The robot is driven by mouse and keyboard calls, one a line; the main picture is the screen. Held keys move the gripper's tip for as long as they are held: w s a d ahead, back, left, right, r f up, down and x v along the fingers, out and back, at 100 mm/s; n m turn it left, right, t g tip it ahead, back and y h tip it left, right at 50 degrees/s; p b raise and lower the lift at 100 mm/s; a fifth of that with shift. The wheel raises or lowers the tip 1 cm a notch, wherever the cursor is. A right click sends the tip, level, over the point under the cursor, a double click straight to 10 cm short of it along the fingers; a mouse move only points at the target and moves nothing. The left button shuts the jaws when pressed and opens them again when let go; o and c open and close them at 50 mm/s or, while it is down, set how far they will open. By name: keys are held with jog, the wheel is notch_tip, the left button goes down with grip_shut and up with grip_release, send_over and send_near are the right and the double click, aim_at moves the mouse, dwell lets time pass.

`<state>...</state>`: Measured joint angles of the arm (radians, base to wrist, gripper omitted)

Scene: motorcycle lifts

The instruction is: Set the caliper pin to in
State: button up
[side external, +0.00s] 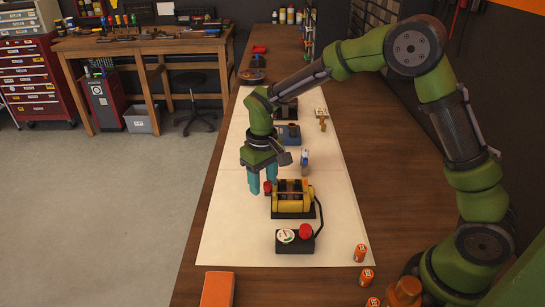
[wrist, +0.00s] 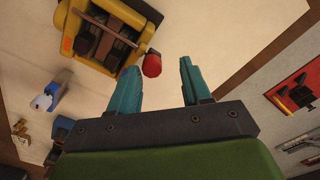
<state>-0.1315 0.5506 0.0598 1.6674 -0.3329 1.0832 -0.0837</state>
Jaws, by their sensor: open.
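A yellow caliper-like unit (side external: 292,198) with dark and brown parts stands on the pale mat; it also shows at the top of the wrist view (wrist: 100,30). A red knob (side external: 267,188) sticks out from its left side, seemingly the caliper pin. In the wrist view the red knob (wrist: 152,65) lies just beyond the gap between the fingertips, nearer the left one. My gripper (side external: 262,184) points down with its teal fingers spread and empty, beside the unit. The fingers (wrist: 158,68) partly cover the knob in the side view; whether they touch it I cannot tell.
A black box with a red button (side external: 294,240) and a white dial stands in front of the unit. A blue device (side external: 287,135) and a small blue-white item (side external: 305,160) lie behind. Orange cans (side external: 361,253) and an orange box (side external: 217,289) stand nearby. The mat's left side is clear.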

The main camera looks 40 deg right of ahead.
notch_tip(320, 180, up, 17)
jog(key=w+a, duration=0.2)
jog(key=s+d+m+t+y, duration=0.1)
jog(key=s+d+m+t, duration=0.1)
jog(key=s, duration=0.9)
jog(key=s+d+m+t+y, duration=0.1)
jog(key=s+d+t, duration=0.3)
jog(key=s, duration=0.7)
jog(key=shift+s+d+m+t, duration=0.2)
jog(key=shift+s+m+t, duration=0.15)
jog(key=shift+m+t, duration=0.2)
